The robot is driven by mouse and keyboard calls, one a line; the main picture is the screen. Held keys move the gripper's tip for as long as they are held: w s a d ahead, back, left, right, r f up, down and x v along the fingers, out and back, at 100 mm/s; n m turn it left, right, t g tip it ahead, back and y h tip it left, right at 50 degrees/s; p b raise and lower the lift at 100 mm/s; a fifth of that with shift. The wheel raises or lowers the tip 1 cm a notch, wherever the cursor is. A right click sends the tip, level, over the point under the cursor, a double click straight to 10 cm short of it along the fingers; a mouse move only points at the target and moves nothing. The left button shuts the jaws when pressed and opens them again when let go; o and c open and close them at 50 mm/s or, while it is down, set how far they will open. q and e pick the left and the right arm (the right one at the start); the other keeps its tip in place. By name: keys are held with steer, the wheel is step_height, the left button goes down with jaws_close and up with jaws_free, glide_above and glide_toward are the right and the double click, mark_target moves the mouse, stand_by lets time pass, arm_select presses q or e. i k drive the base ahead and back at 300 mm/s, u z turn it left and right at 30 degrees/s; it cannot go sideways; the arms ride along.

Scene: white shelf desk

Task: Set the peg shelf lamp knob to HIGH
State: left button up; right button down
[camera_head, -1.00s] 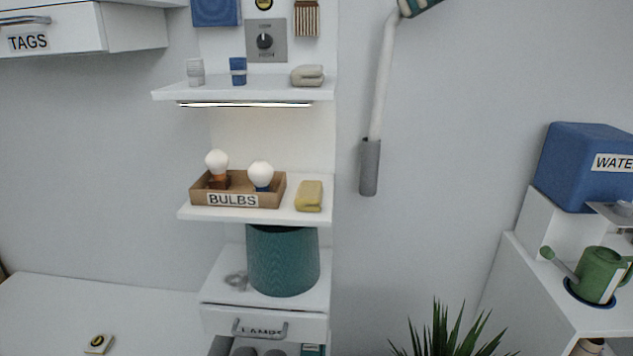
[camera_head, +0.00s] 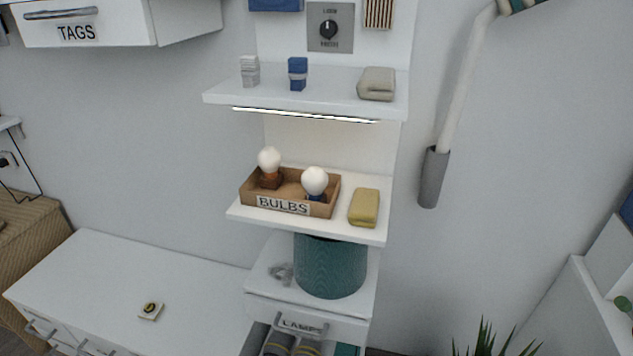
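The lamp knob (camera_head: 328,29) is a small black dial on a grey square plate (camera_head: 330,40) on the white peg panel, near the top of the head view. The plate carries small lettering above and below the knob, too small to read surely. The knob's pointer looks roughly upright. A lit strip lamp (camera_head: 305,115) runs under the upper shelf (camera_head: 330,82), below the knob. Neither of my grippers is in view.
The upper shelf holds a grey item (camera_head: 250,71), a blue item (camera_head: 298,73) and a beige cloth (camera_head: 377,84). Below are the BULBS tray (camera_head: 325,210), a yellow cloth (camera_head: 364,207) and a teal bin (camera_head: 330,266). The TAGS drawer (camera_head: 110,25) juts out at upper left.

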mark_target(328, 29)
steer(key=u, duration=2.4)
steer(key=i, duration=1.85)
steer(key=z, duration=3.65)
